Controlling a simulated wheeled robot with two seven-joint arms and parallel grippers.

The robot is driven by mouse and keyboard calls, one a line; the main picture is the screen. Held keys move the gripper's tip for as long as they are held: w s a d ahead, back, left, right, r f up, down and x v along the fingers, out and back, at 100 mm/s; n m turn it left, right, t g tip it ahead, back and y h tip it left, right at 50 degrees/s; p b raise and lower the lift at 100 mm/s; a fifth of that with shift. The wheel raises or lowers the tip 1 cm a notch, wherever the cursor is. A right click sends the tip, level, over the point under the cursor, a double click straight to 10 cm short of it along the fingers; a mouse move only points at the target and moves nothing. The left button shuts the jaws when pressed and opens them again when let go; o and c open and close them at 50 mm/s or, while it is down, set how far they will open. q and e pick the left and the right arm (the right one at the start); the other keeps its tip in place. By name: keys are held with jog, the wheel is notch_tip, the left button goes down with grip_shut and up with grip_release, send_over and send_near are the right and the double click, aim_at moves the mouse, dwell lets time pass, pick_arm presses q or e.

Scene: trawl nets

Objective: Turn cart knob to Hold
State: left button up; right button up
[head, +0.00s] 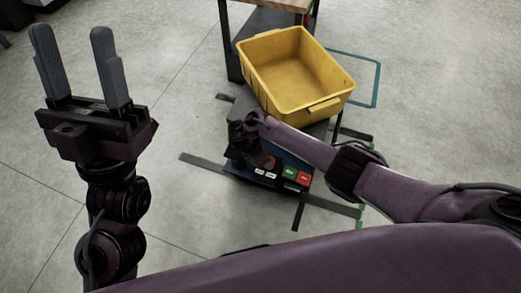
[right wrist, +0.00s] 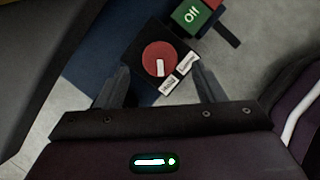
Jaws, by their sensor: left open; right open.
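The cart's red round knob (right wrist: 160,58) sits on a black plate in the right wrist view. Its white pointer points down in that picture, roughly towards the lower of two small white labels (right wrist: 168,83); the lettering is too small to read surely. In the head view the knob (head: 270,162) is partly hidden by my right gripper (head: 247,150). The right gripper (right wrist: 163,85) is open, its fingers apart on either side below the knob, with nothing between them; contact cannot be seen. My left gripper (head: 78,65) is open, empty, raised well left of the cart.
The cart's blue panel (head: 240,170) also carries a green button (head: 289,172) and a red button (head: 304,178) right of the knob. A yellow bin (head: 344,94) stands on the cart behind the panel. A wood-topped table (head: 270,3) stands behind. Floor at left is clear.

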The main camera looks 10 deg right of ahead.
pick_arm(q)
jog(key=w+d+f+g+y+p, duration=0.1)
jog(key=w+d+f+g+y, duration=0.1)
jog(key=f, duration=0.4)
jog(key=w+d+f+n+g+y+p, duration=0.1)
jog(key=w+d+f+g+y, duration=0.1)
jog(key=w+f+g, duration=0.3)
jog(key=shift+w+f+y, duration=0.5)
jog(key=shift+w+f, duration=0.05)
jog(key=shift+w, duration=0.05)
pick_arm(e)
jog(key=v, duration=0.3)
jog(key=shift+a+r, duration=0.15)
jog(key=shift+r, duration=0.2)
